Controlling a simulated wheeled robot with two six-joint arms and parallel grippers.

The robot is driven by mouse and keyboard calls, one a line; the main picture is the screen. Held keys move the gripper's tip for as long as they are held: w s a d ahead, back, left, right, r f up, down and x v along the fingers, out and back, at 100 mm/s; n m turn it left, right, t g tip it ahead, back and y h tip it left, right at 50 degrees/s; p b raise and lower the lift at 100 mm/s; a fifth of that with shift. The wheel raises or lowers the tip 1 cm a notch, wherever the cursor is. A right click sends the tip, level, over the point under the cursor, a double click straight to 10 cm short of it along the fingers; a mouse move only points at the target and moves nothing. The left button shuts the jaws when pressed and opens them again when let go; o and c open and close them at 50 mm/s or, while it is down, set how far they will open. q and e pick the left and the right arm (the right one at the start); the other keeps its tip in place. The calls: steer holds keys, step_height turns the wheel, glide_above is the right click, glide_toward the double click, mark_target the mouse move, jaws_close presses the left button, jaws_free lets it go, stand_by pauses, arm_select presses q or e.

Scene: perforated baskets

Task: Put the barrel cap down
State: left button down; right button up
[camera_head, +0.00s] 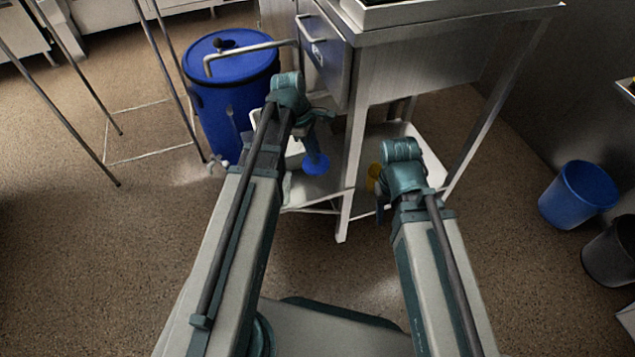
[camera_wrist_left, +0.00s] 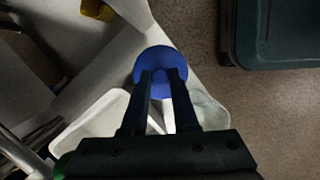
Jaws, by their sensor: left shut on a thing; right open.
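The barrel cap (camera_head: 317,165) is a small round blue disc. In the head view it hangs just below my left gripper (camera_head: 312,150), over the lower shelf of the metal table. In the left wrist view the blue cap (camera_wrist_left: 160,62) sits at the tips of my left gripper (camera_wrist_left: 162,75), which is shut on it. White trays or containers show beneath it there. My right gripper (camera_head: 381,205) is to the right, by the table's lower shelf; its fingers are mostly hidden behind its wrist, and it holds nothing that I can see.
A large blue barrel (camera_head: 225,105) with a lid stands left of the metal table (camera_head: 440,70), whose drawer (camera_head: 325,50) faces my left arm. A yellow object (camera_head: 374,177) is on the lower shelf (camera_head: 325,187). A blue bin (camera_head: 577,195) and a dark bin (camera_head: 610,252) stand at right.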

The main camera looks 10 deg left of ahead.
arm_select(q)
steer(key=shift+f+b, duration=4.55)
steer(key=shift+f, duration=0.25)
steer(key=shift+f, duration=0.25)
steer(key=c, duration=0.7)
jaws_free()
steer(key=shift+r, duration=0.1)
steer(key=shift+r, duration=0.15)
